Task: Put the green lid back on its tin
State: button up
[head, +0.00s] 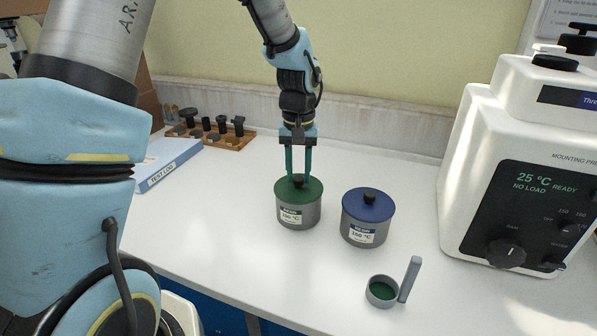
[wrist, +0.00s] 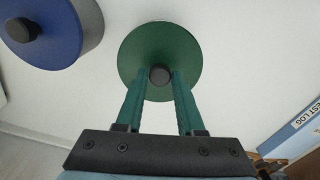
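The green lid (head: 299,190) sits level on top of a grey tin (head: 299,215) with a white 150 °C label. I see no clear gap between lid and tin. In the wrist view the green lid (wrist: 158,45) fills the upper middle and hides the tin below it. My gripper (head: 298,178) comes straight down from above. Its two green fingers are on either side of the lid's black knob (wrist: 160,75) and appear to touch it.
A blue-lidded tin (head: 368,217) stands close to the right. A small grey scoop (head: 382,291) with green contents lies nearer the front. The white press machine (head: 520,170) is at right. A blue test log binder (head: 170,163) and a wooden rack (head: 212,132) are at back left.

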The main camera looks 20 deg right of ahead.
aim_at(299, 178)
jog(key=o, duration=0.4)
notch_tip(299, 178, up, 11)
jog(key=b, duration=0.2)
jog(key=s+a+f+n, duration=0.1)
jog(key=a+f, duration=0.1)
jog(key=a, duration=0.8)
jog(key=s+a+f+n+t, duration=0.1)
jog(key=a+f+n, duration=0.1)
jog(key=a, duration=0.8)
jog(key=s+a+f+n, duration=0.1)
jog(key=s+a+f, duration=0.1)
jog(key=a, duration=0.8)
jog(key=shift+a+f+t, duration=0.1)
jog(key=shift+f+t, duration=0.2)
jog(key=shift+f, duration=0.4)
